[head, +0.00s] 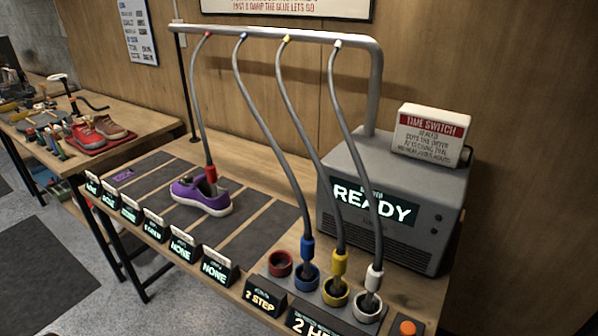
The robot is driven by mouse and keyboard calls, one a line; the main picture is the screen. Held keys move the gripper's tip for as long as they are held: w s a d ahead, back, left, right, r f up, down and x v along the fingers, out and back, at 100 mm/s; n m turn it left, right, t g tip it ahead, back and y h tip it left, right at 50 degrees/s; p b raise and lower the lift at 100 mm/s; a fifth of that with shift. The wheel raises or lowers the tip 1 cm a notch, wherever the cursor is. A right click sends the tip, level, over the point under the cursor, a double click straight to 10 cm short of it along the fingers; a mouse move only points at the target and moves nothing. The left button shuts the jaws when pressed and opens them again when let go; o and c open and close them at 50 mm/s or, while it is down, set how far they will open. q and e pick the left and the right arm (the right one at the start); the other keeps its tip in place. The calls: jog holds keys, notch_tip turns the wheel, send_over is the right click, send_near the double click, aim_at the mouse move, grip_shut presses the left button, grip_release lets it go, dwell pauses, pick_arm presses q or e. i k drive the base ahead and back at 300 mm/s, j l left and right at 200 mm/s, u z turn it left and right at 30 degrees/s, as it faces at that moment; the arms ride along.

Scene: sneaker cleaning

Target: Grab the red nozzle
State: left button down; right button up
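The red nozzle (210,174) hangs on the end of a grey hose from the left end of the overhead pipe. Its lower end is at the opening of a purple sneaker (202,200); I cannot tell how deep it reaches inside. The sneaker stands on the striped mat on the bench. The red holder ring (281,263) at the front of the bench is empty. Neither of my grippers is in view.
Blue (307,250), yellow (339,262) and white (375,277) nozzles sit in their holders. A grey machine (395,195) reads READY. Several small displays line the bench's front edge. An orange button (407,328) is at front right. Another table (135,121) holds shoes.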

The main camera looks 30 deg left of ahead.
aim_at(211, 167)
jog(key=u, duration=1.55)
